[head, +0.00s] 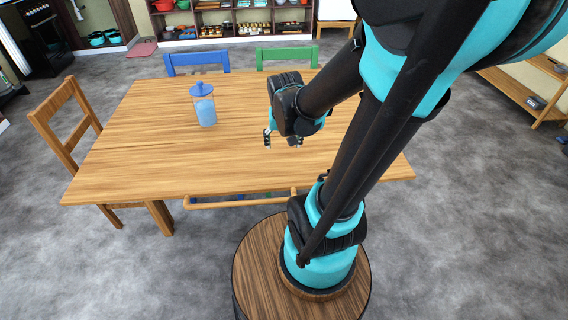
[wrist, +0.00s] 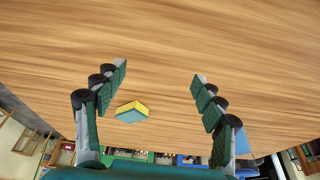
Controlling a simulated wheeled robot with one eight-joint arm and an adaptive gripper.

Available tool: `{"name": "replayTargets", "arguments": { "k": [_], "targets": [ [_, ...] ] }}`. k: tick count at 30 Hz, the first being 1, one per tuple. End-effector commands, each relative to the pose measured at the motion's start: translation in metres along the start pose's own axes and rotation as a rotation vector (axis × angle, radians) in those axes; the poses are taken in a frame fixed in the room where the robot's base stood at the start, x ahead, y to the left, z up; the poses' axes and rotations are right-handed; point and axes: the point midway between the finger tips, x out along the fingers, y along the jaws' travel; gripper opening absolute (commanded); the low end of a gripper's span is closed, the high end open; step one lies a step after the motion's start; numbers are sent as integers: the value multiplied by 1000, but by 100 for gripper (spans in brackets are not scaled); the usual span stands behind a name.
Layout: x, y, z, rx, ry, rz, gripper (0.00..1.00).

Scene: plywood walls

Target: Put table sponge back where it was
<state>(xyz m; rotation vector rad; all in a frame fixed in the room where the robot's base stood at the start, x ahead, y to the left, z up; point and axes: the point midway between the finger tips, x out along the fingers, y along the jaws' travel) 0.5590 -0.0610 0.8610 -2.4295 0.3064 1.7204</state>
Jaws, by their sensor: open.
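The table sponge (wrist: 131,112) is a small block, yellow on top with a blue-green side. It lies on the wooden table (head: 150,120) in the wrist view, left of centre and between the spread fingers. In the head view I cannot see it; my arm likely hides it. My gripper (head: 283,140) is over the middle of the table, pointing down. Its fingers (wrist: 159,78) are wide apart with nothing between the tips, and the sponge is apart from them.
A wooden chair (head: 62,120) is at the left, with blue (head: 197,62) and green (head: 287,56) chairs behind. Shelves line the back. Much of the tabletop is clear.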

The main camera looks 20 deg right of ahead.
Motion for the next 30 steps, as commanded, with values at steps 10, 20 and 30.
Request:
{"name": "replayTargets", "arguments": {
  "k": [10, 20, 30],
  "targets": [
    [5, -2, 77, -229, 30, -85, 70],
    [5, -2, 79, -237, 32, -88, 70],
    [5, -2, 78, -236, 31, -87, 39]
  ]
}}
